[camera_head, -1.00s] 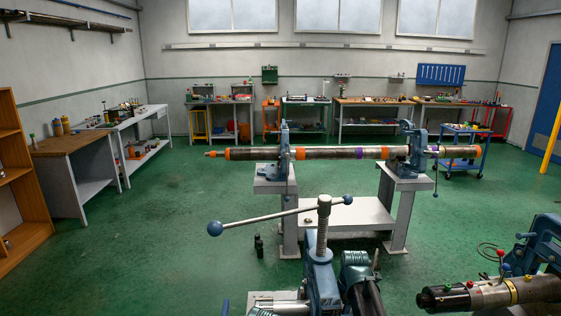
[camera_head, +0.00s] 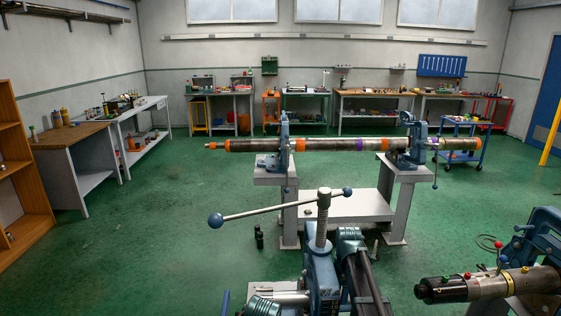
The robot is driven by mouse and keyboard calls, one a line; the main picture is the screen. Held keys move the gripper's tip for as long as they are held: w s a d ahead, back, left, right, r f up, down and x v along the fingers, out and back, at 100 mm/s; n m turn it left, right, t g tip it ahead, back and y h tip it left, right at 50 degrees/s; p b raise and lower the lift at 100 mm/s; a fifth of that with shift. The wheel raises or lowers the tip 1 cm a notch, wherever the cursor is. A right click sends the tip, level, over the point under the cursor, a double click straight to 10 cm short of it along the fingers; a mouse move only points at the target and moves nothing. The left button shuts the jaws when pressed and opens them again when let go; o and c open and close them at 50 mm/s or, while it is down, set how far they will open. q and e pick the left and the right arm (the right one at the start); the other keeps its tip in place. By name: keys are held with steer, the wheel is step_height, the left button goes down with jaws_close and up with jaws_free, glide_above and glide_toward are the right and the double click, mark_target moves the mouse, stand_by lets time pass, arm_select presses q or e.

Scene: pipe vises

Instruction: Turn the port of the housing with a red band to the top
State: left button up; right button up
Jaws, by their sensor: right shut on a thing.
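A blue vise (camera_head: 323,270) with a long ball-ended handle stands close at the bottom middle. My right gripper (camera_head: 368,284) seems to be the dark, narrow shape just right of this vise. It is shut on a housing, whose hold is mostly hidden. A dark and metal housing (camera_head: 484,287) with a yellow band and red and green knobs lies in another vise at the lower right. I see no clear red band. My left gripper is not in view.
A long pipe (camera_head: 320,145) with orange and purple bands lies across two blue vises on a grey stand (camera_head: 345,207). Workbenches (camera_head: 375,104) line the back wall. A wooden shelf (camera_head: 22,170) stands at left. The green floor (camera_head: 160,240) is clear at left.

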steer(key=shift+w+g, duration=0.25)
steer(key=shift+g, duration=0.05)
steer(key=shift+s+g, duration=0.1)
steer(key=shift+g, duration=0.2)
steer(key=shift+w+f+g, duration=0.1)
steer(key=shift+w+g, duration=0.1)
steer(key=shift+g, duration=0.1)
steer(key=shift+s+g+b, duration=0.1)
steer(key=shift+g+b, duration=0.25)
steer(key=shift+g, duration=0.05)
steer(key=o, duration=1.6)
steer(key=shift+c, duration=0.2)
